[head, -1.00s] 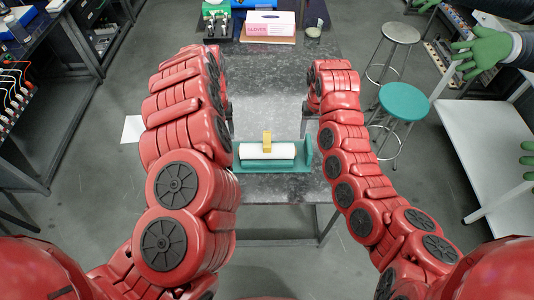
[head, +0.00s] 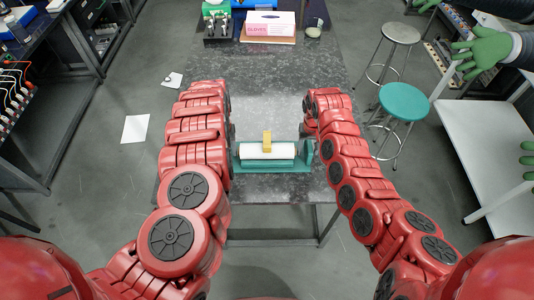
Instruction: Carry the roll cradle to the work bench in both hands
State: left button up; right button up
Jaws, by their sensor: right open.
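The roll cradle (head: 275,169) is teal and sits near the front edge of a grey mottled table (head: 285,85). It holds a white roll (head: 255,152) lying left to right, with a yellow block (head: 267,138) over its middle. My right gripper (head: 308,138) is open at the cradle's right end; I cannot tell whether it touches. My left gripper (head: 233,140) is at the cradle's left end, mostly hidden behind my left arm, so its jaws cannot be made out.
A pink and white glove box (head: 270,24), a dark rack of bottles (head: 217,27) and a small jar (head: 313,29) stand at the table's back. A teal stool (head: 403,102), a grey stool (head: 401,33) and a white bench (head: 487,140) are at right. A paper sheet (head: 135,129) lies on the floor.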

pick_arm(q)
grip_shut()
pick_arm(e)
grip_shut()
dwell(1.1)
